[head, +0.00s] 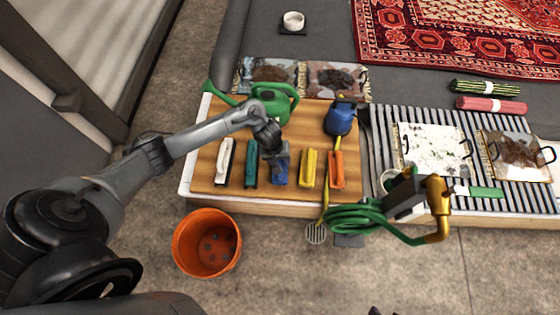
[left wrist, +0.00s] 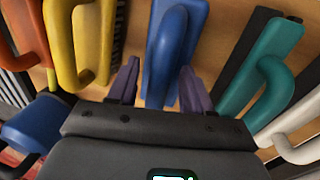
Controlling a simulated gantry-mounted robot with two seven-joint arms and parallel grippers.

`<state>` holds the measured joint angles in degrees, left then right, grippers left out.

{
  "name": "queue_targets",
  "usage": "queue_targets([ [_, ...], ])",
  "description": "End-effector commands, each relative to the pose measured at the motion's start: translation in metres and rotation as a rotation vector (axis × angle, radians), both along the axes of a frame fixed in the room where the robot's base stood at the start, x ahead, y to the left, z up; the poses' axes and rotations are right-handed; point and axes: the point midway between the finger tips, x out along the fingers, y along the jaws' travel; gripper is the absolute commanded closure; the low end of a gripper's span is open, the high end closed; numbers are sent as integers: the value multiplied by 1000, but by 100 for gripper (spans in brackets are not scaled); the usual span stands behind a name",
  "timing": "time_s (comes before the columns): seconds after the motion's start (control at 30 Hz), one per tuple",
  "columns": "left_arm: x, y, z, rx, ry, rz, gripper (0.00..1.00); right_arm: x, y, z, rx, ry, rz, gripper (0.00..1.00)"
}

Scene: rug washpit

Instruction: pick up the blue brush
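The blue brush (head: 280,178) lies on the wooden board, in the middle of a row of brushes. My left gripper (head: 277,160) is over it and hides part of it in the head view. In the left wrist view the blue brush (left wrist: 176,40) shows its raised handle between the two purple fingers of my left gripper (left wrist: 158,76). The fingers are apart, one on each side of the handle, with gaps visible, so it is open. At the bottom edge of the head view small dark tips (head: 376,311) show, perhaps my right gripper; its state is unclear.
A teal brush (head: 251,164) and a yellow brush (head: 308,168) stand close on either side. A white brush (head: 225,162), an orange brush (head: 336,170), a green watering can (head: 268,100) and a blue bottle (head: 340,118) share the wooden board (head: 205,178). An orange bucket (head: 207,243) stands below.

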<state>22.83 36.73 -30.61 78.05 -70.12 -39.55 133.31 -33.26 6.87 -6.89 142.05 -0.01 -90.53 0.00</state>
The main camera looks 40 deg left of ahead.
Motion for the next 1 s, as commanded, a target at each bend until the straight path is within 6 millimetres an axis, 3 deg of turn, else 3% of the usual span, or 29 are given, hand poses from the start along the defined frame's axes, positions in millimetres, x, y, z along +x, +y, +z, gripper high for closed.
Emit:
queue_targets([
  [0.03,0,0,0,0,0,0,56,0,0,0,-2,0,1,57],
  [0.33,0,0,0,0,0,0,100,0,-1,0,-5,-1,4,57],
  [0.77,0,0,2,0,0,0,100,0,0,2,0,-1,-1,57],
  [1.0,0,0,18,0,-1,0,100,0,1,16,5,-1,-4,57],
])
